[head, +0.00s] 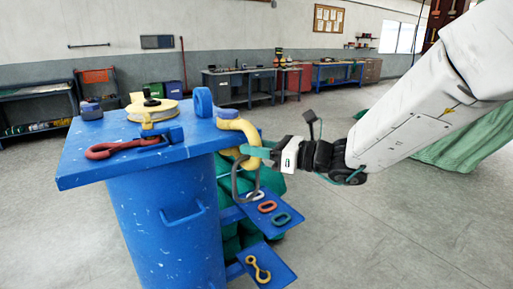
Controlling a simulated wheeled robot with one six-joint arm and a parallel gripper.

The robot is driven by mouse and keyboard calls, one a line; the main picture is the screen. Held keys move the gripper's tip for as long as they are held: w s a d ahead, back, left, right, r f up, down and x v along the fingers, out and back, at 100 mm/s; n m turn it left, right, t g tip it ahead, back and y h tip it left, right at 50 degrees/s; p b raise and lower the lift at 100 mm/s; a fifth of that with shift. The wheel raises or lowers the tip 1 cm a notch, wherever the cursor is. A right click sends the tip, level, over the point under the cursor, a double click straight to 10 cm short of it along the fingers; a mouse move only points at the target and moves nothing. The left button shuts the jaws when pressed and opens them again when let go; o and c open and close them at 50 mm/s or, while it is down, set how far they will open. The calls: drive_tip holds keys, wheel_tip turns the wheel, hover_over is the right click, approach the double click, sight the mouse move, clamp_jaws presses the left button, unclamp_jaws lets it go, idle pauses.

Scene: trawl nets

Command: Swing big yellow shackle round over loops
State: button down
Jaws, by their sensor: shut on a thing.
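The big yellow shackle (247,131) sits at the right edge of the blue stand's top (80,168), its curved arm bending out and down past the edge. My gripper (256,153) reaches in from the right and is shut on the shackle's lower part, with its teal fingers showing around it. A dark grey loop (235,184) hangs just below the fingers, beside the stand. I cannot tell whether the loop touches the shackle. Part of the shackle is hidden by the fingers.
A red shackle (108,150) and a yellow round fitting (152,112) are on the stand top. Small side shelves hold a red link (267,207), a green link (281,218) and a yellow hook (257,270). Green netting (232,238) is behind them.

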drive_tip(key=shift+s+a, duration=0.1)
drive_tip(key=shift+s, duration=0.05)
drive_tip(key=c, duration=1.2)
unclamp_jaws()
drive_tip(key=shift+a, duration=0.1)
drive_tip(key=shift+o, duration=0.2)
drive_tip(key=shift+d, duration=0.3)
drive_tip(key=v, duration=0.7)
drive_tip(key=shift+s, duration=0.25)
drive_tip(key=shift+d, duration=0.15)
